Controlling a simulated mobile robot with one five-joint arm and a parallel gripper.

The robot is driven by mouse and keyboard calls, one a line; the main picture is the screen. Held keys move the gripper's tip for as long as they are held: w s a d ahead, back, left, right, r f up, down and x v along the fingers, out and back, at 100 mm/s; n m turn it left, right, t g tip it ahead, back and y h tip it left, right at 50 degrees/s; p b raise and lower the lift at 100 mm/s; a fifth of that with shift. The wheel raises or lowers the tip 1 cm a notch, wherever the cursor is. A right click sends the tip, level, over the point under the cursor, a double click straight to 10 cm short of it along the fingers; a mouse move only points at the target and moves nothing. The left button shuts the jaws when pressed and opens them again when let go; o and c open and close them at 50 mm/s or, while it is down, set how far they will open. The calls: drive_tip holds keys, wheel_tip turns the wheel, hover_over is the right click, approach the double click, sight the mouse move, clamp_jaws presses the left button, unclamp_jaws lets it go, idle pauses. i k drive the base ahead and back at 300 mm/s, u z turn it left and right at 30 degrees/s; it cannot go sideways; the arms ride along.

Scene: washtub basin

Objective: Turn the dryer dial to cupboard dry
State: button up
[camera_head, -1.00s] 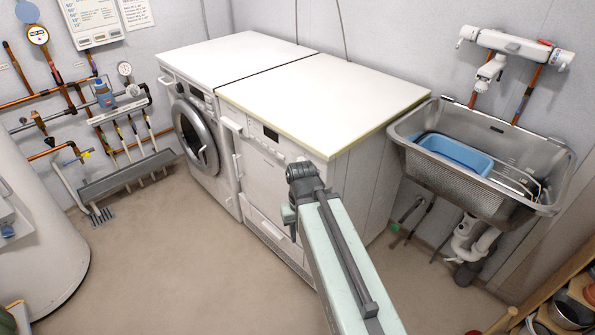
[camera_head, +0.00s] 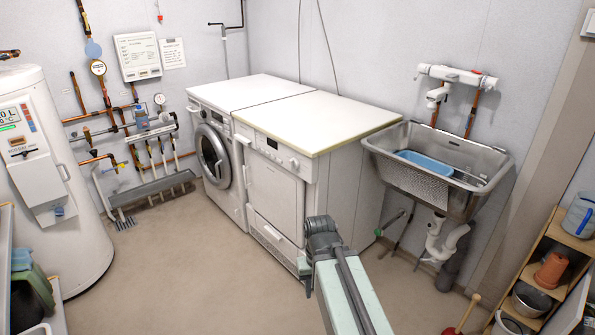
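The dryer (camera_head: 276,193) is the white front-loading machine on the right of the pair, with a closed front door. Its dial (camera_head: 294,163) is a small pale knob at the right of the top front panel, right of a small dark display (camera_head: 272,143). The dial's pointer and labels are too small to read. My arm reaches up from the bottom edge and its dark joint shows in front of the dryer's lower right, apart in the picture from the dial. I cannot see my gripper; the fingers do not show.
A washing machine (camera_head: 214,160) with a round door stands left of the dryer. A metal sink (camera_head: 440,185) holding a blue basin (camera_head: 432,162) hangs at right. A white boiler (camera_head: 62,190) stands left, a shelf (camera_head: 548,262) right. Floor before the machines is clear.

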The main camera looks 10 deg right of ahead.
sight(295, 164)
drive_tip(key=z, duration=0.15)
drive_tip(key=i, duration=0.95)
drive_tip(key=u, duration=1.5)
drive_tip(key=k, duration=0.85)
drive_tip(key=u, duration=0.8)
drive_tip(key=i, duration=1)
drive_tip(key=z, duration=0.05)
